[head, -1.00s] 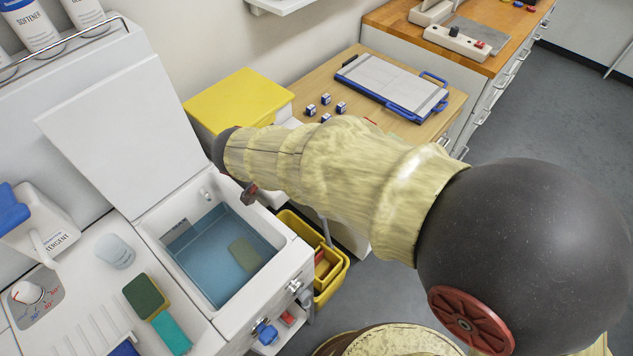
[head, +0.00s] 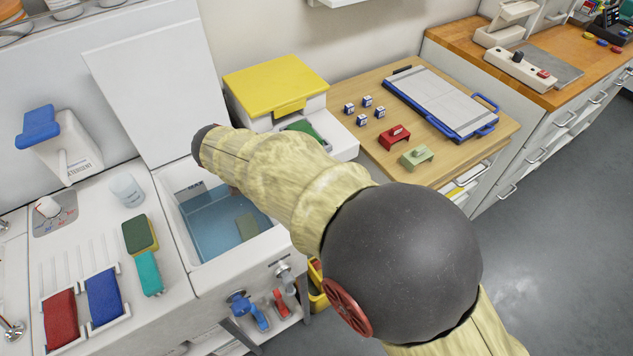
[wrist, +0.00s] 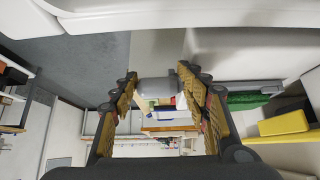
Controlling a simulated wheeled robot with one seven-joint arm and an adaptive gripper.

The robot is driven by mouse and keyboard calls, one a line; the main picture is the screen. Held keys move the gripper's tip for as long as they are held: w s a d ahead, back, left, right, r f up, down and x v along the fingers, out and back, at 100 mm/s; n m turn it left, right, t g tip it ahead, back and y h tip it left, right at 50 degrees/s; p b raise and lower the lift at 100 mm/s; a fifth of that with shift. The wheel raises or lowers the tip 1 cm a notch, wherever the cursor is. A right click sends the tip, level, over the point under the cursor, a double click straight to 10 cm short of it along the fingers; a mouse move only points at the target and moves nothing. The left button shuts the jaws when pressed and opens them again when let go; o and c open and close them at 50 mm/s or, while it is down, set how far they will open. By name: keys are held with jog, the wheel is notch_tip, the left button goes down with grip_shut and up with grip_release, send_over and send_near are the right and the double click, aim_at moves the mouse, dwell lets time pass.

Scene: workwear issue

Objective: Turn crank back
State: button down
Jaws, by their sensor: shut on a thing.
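In the wrist view, my gripper (wrist: 158,98) is shut on a grey cylindrical piece (wrist: 157,86), which looks like the crank's handle. One finger is on each side of it near the tips. The rest of the crank is hidden or cannot be made out. In the head view, my arm covers the gripper and the crank. The arm's far end reaches over the back right edge of the open wash basin (head: 180,226), beside the white box with the yellow lid (head: 275,82).
The basin's white lid (head: 150,85) stands open behind it. A wooden table (head: 345,87) at the right carries a blue-edged board (head: 440,100), several small dice, a red block (head: 394,138) and a green block (head: 417,156). Sponges (head: 140,235) and brushes lie on the left counter.

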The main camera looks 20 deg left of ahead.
jog(key=shift+s+d+f+h, duration=0.15)
jog(key=shift+s+f, duration=0.1)
jog(key=shift+f, duration=0.15)
jog(key=shift+s+d+f+h, duration=0.15)
jog(key=shift+s+f, duration=0.1)
jog(key=shift+f, duration=0.15)
jog(key=shift+a, duration=0.1)
jog(key=c, duration=1.4)
grip_release()
jog(key=o, duration=0.3)
jog(key=shift+s+r, duration=0.1)
jog(key=v, duration=0.8)
jog(key=shift+r, duration=0.4)
